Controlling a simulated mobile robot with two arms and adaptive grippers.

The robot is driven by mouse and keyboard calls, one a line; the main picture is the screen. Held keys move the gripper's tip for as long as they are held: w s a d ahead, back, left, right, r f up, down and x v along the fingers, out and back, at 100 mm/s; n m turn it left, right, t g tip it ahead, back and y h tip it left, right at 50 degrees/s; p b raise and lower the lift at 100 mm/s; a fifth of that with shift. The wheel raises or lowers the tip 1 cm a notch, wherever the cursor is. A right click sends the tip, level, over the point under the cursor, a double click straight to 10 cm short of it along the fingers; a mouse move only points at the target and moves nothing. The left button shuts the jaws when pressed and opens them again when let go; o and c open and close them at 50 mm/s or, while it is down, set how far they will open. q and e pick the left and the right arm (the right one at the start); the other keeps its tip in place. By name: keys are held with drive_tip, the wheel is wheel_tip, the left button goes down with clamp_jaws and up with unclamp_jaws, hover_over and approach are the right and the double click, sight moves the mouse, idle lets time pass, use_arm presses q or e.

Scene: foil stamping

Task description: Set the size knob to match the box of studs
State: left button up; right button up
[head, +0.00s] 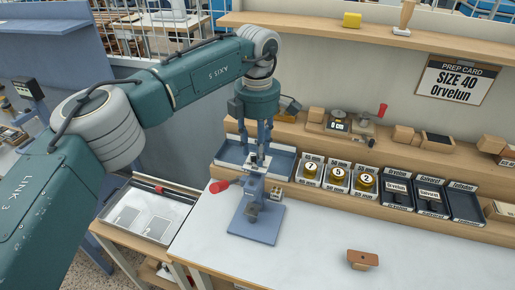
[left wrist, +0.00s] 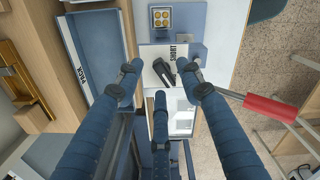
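The blue hand press (head: 257,222) stands on the white bench top, its red-tipped lever (head: 219,187) pointing left. In the left wrist view the black size knob (left wrist: 164,73) sits on a white plate lettered "SHORT" (left wrist: 182,56); the rest of its scale is hidden or unreadable. The small box of studs (left wrist: 160,18), holding several brass round studs, sits beside the press; it also shows in the head view (head: 277,193). My left gripper (head: 257,158) points down over the press top. Its fingers (left wrist: 160,84) are spread around the knob area; contact is not visible. My right gripper is out of view.
A blue tray (head: 228,156) stands behind the press. Several weight boxes and foil trays (head: 431,196) line the back step.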

use_arm(q)
wheel_tip(320, 180, up, 12)
idle(0.6)
